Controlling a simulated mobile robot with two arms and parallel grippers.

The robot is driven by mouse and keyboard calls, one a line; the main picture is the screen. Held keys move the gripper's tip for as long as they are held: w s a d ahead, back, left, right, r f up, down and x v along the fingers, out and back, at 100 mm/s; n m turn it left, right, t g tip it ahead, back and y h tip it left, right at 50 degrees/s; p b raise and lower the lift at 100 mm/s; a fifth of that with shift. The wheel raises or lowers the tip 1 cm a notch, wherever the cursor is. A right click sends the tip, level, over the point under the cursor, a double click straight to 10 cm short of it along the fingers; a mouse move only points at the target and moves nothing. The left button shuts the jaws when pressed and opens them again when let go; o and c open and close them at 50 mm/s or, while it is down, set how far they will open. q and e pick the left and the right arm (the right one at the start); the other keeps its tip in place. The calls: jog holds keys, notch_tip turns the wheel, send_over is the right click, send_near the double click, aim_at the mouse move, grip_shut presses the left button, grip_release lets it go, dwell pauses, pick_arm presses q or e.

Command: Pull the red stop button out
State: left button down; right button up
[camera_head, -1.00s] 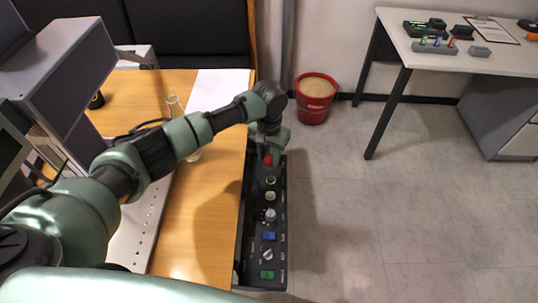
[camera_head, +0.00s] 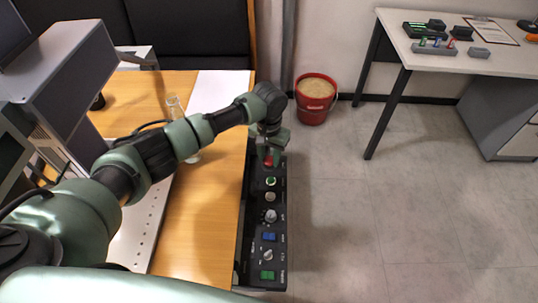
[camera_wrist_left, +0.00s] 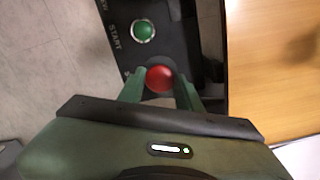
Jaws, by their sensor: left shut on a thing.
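The red stop button (camera_head: 268,161) is at the far end of the black control panel (camera_head: 250,215), partly covered by my left gripper in the head view. In the left wrist view the round red button (camera_wrist_left: 159,78) sits between the two green fingers of my left gripper (camera_wrist_left: 160,88). The fingers are shut on its sides. The green start button (camera_wrist_left: 143,31) is beside it on the panel, with the label START. My right gripper is in neither view.
The panel runs along the right edge of the wooden table (camera_head: 205,230) and bears several other knobs and buttons. A glass flask (camera_head: 174,106) stands on the table behind my arm. A red bucket (camera_head: 314,112) is on the floor beyond the panel.

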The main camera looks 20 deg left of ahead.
pick_arm(q)
jog(key=shift+w+r+p, duration=0.1)
jog(key=shift+r+p, duration=0.55)
jog(key=shift+w+f, duration=0.1)
jog(key=shift+f, duration=0.05)
jog(key=c, duration=1)
grip_release()
jog(key=shift+o, duration=0.3)
notch_tip(320, 180, up, 8)
